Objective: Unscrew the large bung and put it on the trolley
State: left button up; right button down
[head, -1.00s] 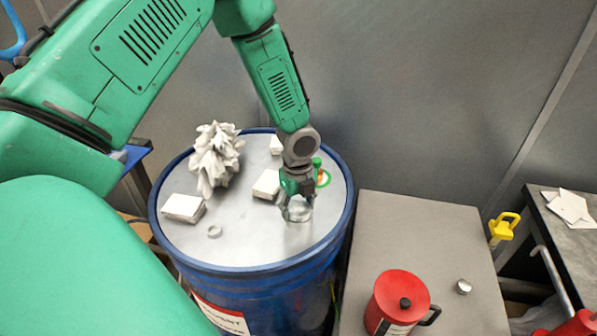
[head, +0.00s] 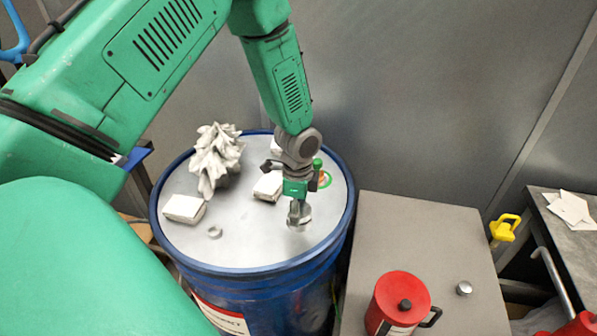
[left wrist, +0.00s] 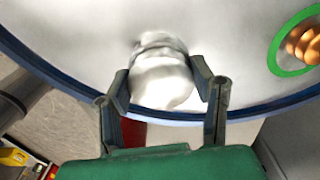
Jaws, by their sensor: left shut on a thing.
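The large bung (head: 303,223) is a pale metal plug on the grey lid of the blue drum, near the lid's right front. My left gripper (head: 299,212) comes down from above and is shut on it. In the left wrist view the large bung (left wrist: 162,80) sits between the two fingers of my left gripper (left wrist: 161,84), one on each side. I cannot tell whether it is still seated in the lid. A flat grey top (head: 415,235), apparently the trolley, stands right of the drum. My right gripper is not in view.
On the drum lid (head: 255,245) are a crumpled white rag (head: 216,158), white boxes (head: 184,208) and a small ring (head: 215,231). The grey top bears a red can (head: 400,300) and a small metal cap (head: 463,288); its back and middle are clear.

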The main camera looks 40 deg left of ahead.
pick_arm(q)
jog(key=shift+s+d, duration=0.1)
jog(key=n, duration=0.3)
jog(key=shift+n, duration=0.7)
jog(key=n, duration=0.2)
jog(key=shift+s+d+n, duration=0.1)
jog(key=shift+n, duration=1.2)
jog(key=shift+f, duration=0.1)
jog(key=n, duration=0.4)
jog(key=shift+d+n, duration=0.1)
jog(key=shift+n, duration=0.2)
